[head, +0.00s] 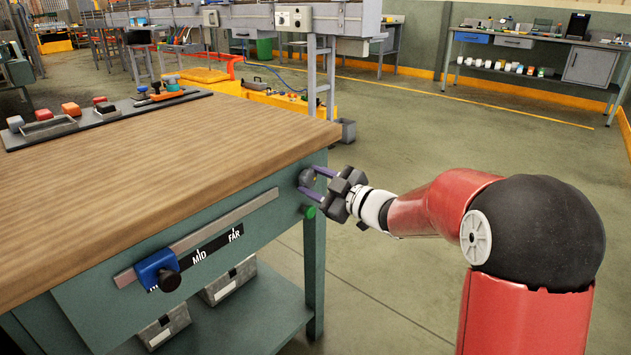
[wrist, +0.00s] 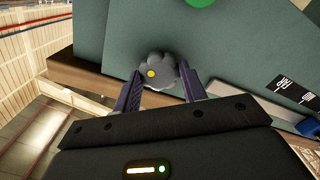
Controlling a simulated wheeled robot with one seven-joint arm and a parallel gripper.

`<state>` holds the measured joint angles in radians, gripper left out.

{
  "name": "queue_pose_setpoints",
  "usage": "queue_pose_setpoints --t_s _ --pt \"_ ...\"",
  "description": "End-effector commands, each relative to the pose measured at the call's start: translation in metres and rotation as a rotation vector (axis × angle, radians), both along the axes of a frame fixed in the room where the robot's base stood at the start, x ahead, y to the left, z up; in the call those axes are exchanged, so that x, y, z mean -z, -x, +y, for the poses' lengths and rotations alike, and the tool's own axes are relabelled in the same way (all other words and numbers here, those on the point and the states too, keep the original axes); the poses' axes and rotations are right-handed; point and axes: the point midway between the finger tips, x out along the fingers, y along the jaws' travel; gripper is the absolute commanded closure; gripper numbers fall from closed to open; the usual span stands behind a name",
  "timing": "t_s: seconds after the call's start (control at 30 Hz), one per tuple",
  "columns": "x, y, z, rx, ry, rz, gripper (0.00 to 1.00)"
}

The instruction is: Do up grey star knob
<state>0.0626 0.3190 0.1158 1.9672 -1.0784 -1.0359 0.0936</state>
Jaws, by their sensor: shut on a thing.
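The grey star knob (wrist: 160,72) sits on the green side panel of the workbench, with a yellow dot on its face. In the head view the knob (head: 307,177) is near the bench's right corner, just below the wooden top, partly hidden by my fingers. My gripper (head: 312,183) reaches it from the right. In the wrist view the two purple-grey fingers of my gripper (wrist: 160,82) stand on either side of the knob and are shut on it. How far the knob is turned cannot be told.
A green round button (head: 309,212) lies just below the knob on the panel. A blue slider with a black knob (head: 160,271) sits on a rail marked MID and FAR. The wooden benchtop (head: 170,170) overhangs above. Open floor lies to the right.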

Motion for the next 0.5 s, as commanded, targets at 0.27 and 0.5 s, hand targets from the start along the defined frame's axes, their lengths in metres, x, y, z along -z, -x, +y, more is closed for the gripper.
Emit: queue_pose_setpoints --t_s 0.27,0.5 --pt "0.0059 -0.0001 -0.0027 0.005 0.006 0.011 0.51" --pt "0.0028 0.0000 -0.0010 0.002 0.003 0.004 0.36"
